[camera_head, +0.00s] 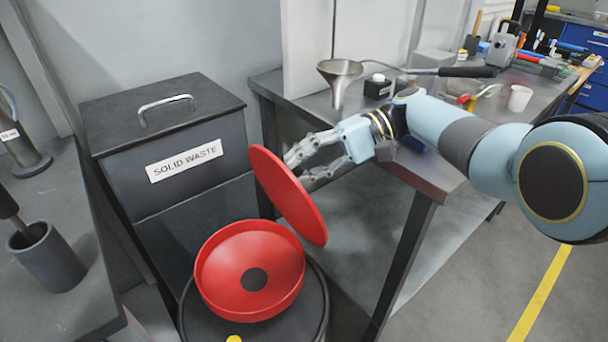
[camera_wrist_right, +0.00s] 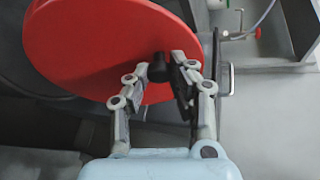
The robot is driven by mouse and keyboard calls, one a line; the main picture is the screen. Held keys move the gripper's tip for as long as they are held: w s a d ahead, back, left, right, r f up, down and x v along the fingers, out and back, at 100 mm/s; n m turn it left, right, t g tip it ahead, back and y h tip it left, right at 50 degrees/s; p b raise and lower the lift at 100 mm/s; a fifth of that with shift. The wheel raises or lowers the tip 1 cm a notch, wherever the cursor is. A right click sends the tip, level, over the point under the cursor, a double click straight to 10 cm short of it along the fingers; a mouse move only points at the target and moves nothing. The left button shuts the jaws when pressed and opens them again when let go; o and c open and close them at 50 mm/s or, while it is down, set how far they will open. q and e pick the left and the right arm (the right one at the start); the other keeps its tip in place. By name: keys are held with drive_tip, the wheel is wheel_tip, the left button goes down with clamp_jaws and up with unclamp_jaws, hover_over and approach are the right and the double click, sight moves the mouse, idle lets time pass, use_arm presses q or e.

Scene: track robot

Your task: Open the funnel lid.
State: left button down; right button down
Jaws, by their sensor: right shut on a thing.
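The red funnel (camera_head: 222,283) sits on top of a dark round drum, with a dark round spot at its centre. Its red lid (camera_head: 286,196) stands tilted up steeply at the funnel's right side, and the funnel's inside shows. My right gripper (camera_head: 292,166) is at the lid's right face. In the right wrist view, the lid (camera_wrist_right: 85,45) fills the upper left, and my right gripper's fingers (camera_wrist_right: 165,72) are shut on a dark knob on it. The knob is hidden in the head view. My left gripper is not in view.
A dark solid waste bin (camera_head: 190,190) with a handle stands behind the funnel. A bench (camera_head: 420,172) at right carries a metal funnel (camera_head: 340,75), a white cup (camera_head: 519,98) and small tools. A grey cup (camera_head: 50,260) stands on the left counter.

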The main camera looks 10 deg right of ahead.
drive_tip(key=shift+w+d, duration=0.1)
drive_tip(key=shift+d, duration=0.1)
idle(0.3)
drive_tip(key=c, duration=1.1)
unclamp_jaws()
drive_tip(key=v, duration=0.7)
drive_tip(key=shift+d, duration=0.25)
drive_tip(key=shift+w, duration=0.1)
